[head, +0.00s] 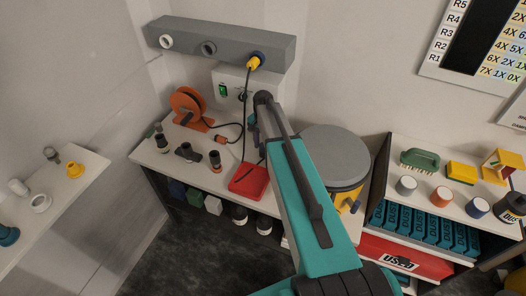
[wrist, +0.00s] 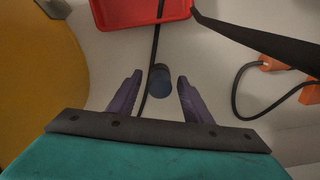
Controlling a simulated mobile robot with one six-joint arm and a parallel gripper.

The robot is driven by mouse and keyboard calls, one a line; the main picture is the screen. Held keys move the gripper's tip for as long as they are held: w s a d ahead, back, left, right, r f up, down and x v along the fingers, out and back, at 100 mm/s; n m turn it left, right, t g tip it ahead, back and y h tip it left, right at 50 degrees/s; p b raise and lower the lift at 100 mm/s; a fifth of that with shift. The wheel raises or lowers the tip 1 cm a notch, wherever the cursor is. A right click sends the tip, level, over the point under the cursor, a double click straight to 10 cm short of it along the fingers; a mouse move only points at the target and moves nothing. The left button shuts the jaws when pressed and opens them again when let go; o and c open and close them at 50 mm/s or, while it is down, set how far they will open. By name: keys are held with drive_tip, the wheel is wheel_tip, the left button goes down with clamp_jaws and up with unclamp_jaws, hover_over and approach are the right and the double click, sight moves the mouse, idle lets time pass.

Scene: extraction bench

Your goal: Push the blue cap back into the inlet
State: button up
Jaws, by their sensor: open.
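The blue cap (wrist: 160,85), a dark blue cylinder, shows in the wrist view between the tips of my two purple fingers. A gap shows on both sides of it. My gripper (wrist: 160,77) is open; I cannot tell the cap's depth from the fingertips. In the head view my gripper (head: 253,132) is above the bench's back part, largely hidden by my arm; the cap cannot be made out there. A grey wall box (head: 225,45) has a white ring port (head: 166,41), a dark port (head: 208,48) and a blue port with a yellow plug (head: 254,63). Which is the inlet is unclear.
A red tray (head: 249,180) is on the bench, with a dark cable running past it. An orange reel (head: 187,104) and small fittings stand left. A grey-lidded drum (head: 335,155) is close on the right. A shelf with jars (head: 441,196) is further right.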

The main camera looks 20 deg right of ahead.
clamp_jaws()
drive_tip(key=shift+r+p, duration=1.15)
drive_tip(key=shift+r, duration=1.35)
drive_tip(key=shift+a, duration=0.1)
drive_tip(key=s+a+r+n+b, duration=0.1)
drive_tip(key=s+a+n+b, duration=0.7)
drive_tip(key=s+a+n, duration=0.3)
drive_tip(key=a+n, duration=0.1)
drive_tip(key=a, duration=0.2)
drive_tip(key=shift+s+a+r, duration=0.25)
